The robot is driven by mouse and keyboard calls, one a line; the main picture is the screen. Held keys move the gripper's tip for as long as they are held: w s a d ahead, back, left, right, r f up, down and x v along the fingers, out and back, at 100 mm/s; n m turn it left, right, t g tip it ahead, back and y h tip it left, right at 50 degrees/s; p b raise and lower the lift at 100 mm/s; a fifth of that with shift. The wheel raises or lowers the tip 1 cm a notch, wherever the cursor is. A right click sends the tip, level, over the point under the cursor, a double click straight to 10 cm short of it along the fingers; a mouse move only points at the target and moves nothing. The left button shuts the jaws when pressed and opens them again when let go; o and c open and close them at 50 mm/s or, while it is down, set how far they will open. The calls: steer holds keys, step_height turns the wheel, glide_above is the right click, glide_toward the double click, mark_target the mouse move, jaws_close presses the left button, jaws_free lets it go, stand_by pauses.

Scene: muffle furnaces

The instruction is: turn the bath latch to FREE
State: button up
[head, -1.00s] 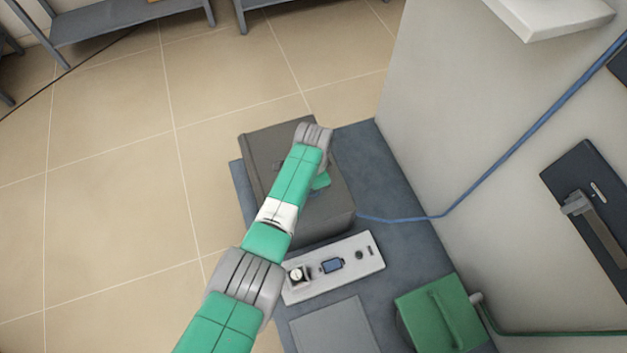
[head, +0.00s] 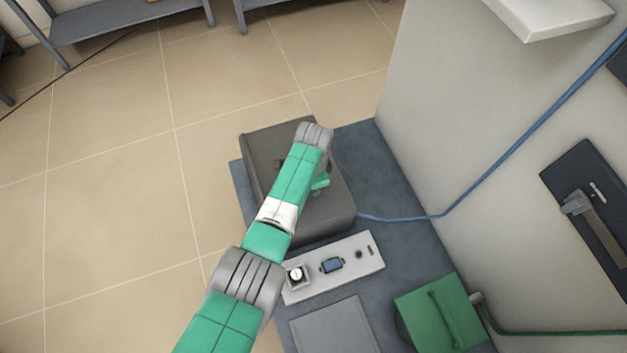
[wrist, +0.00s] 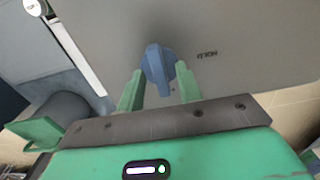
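The latch is a blue knob (wrist: 158,68) on a grey face in the wrist view, with a small dark label (wrist: 207,54) to its right that I cannot read. My gripper (wrist: 160,84) has its two green fingers apart, one on each side of the knob. Small gaps seem to show beside the knob's narrow lower end; contact is unclear. In the head view the dark grey box (head: 262,148) stands on a blue-grey bench. My gripper (head: 320,183) is over its top, mostly behind my wrist, and the knob is hidden there.
A light control panel (head: 348,263) with a knob and small screen lies in front of the box. A green block (head: 440,312) sits at the bench's right. A blue cable (head: 480,180) runs up the wall. Open tiled floor lies left.

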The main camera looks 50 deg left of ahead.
step_height(320, 180, up, 8)
steer(key=p, duration=0.4)
steer(key=shift+f, duration=0.1)
stand_by(0.5)
